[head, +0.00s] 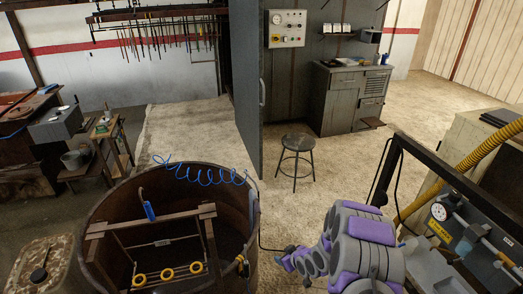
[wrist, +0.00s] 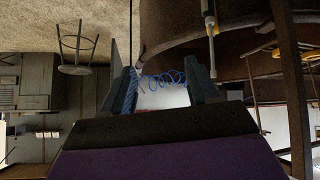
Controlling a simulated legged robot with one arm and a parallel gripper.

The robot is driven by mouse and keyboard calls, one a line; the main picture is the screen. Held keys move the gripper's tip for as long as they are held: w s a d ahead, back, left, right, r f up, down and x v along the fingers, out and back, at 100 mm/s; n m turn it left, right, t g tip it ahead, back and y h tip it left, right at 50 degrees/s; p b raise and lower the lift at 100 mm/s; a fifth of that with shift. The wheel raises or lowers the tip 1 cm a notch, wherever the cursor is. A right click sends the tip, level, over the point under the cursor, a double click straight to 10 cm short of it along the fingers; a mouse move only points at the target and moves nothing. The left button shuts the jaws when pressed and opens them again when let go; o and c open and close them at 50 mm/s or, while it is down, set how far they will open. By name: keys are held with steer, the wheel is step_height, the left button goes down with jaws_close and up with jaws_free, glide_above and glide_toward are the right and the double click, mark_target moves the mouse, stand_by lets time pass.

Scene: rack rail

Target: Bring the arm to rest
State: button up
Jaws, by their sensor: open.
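My gripper (wrist: 164,88) is open in the wrist view, with its two dark fingers apart and nothing held between them. The blue coiled hose (wrist: 165,78) shows in the gap, behind the fingers. In the head view my purple and grey arm reaches in from the bottom right, and its end (head: 290,258) is low, just right of the big round brown tub (head: 110,200). The fingertips are too small to make out there.
The tub holds a wooden frame (head: 150,221) with yellow rings (head: 167,273). A black rail (head: 440,180) and a yellow hose (head: 480,155) are close on the right. A stool (head: 296,142) and a grey cabinet (head: 345,98) stand farther back. Open floor lies between.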

steer(key=s+d+r+m+g+h, duration=0.1)
steer(key=s+d+r, duration=0.1)
steer(key=s+r, duration=0.45)
steer(key=s+d+r+m+g+h, duration=0.1)
steer(key=s+d+r+g+h, duration=0.15)
steer(key=r, duration=0.65)
steer(key=s+d+r+m+g+h, duration=0.1)
steer(key=s+d+r, duration=0.1)
steer(key=s+r, duration=0.45)
steer(key=s+r+m+g, duration=0.1)
steer(key=s+r, duration=0.3)
steer(key=s, duration=0.6)
steer(key=s+a+r+m+g, duration=0.1)
steer(key=s+r, duration=0.4)
steer(key=s, duration=0.5)
steer(key=s+a+r+m+g, duration=0.1)
steer(key=s+r+m+g, duration=0.1)
steer(key=s+r, duration=0.3)
steer(key=s+g, duration=0.1)
steer(key=s, duration=0.3)
steer(key=shift+s+r, duration=0.25)
steer(key=shift+s, duration=0.15)
steer(key=shift+c, duration=0.2)
